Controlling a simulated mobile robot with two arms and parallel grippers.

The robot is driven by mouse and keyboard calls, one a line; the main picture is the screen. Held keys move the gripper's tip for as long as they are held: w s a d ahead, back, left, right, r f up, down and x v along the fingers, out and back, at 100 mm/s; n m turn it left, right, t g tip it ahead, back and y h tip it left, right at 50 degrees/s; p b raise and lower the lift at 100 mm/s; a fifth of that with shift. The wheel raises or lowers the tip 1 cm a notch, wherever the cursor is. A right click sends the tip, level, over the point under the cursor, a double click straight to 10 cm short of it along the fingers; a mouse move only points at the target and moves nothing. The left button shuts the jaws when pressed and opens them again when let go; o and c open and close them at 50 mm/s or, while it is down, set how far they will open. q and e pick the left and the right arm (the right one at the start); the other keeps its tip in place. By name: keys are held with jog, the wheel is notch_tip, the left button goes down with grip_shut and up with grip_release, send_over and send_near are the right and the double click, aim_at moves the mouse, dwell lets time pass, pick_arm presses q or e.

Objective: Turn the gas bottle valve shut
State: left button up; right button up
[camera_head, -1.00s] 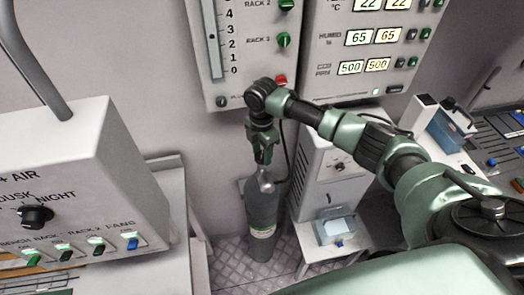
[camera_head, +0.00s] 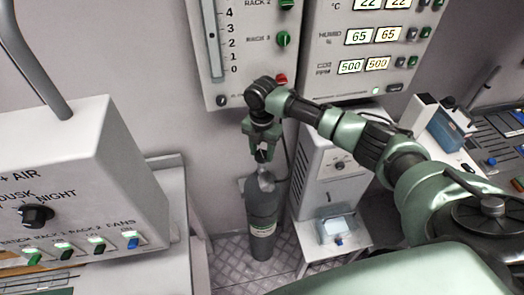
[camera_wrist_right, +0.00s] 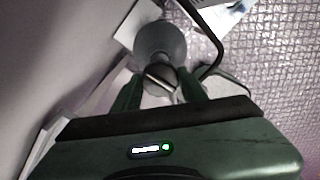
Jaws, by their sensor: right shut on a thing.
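The grey gas bottle (camera_head: 263,214) stands upright on the floor against the back wall, with a pale label on its body. Its valve (camera_head: 265,180) is at the top, directly under my right gripper (camera_head: 263,157). My right gripper points down and is shut on the valve. In the right wrist view, the valve (camera_wrist_right: 160,78) sits between the two green fingers, with the bottle (camera_wrist_right: 158,42) beyond it. The fingers partly hide the valve in the head view. My left gripper is not in view.
A white cabinet (camera_head: 325,165) stands right of the bottle, with a low shelf holding a bluish box (camera_head: 335,229). A dark hose (camera_wrist_right: 211,45) runs beside the bottle. A control box (camera_head: 70,180) stands at left. Wall panels (camera_head: 245,60) hang behind my arm.

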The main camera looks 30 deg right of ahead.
jog(key=o, duration=1.4)
jog(key=shift+c, duration=0.2)
jog(key=shift+a, duration=0.1)
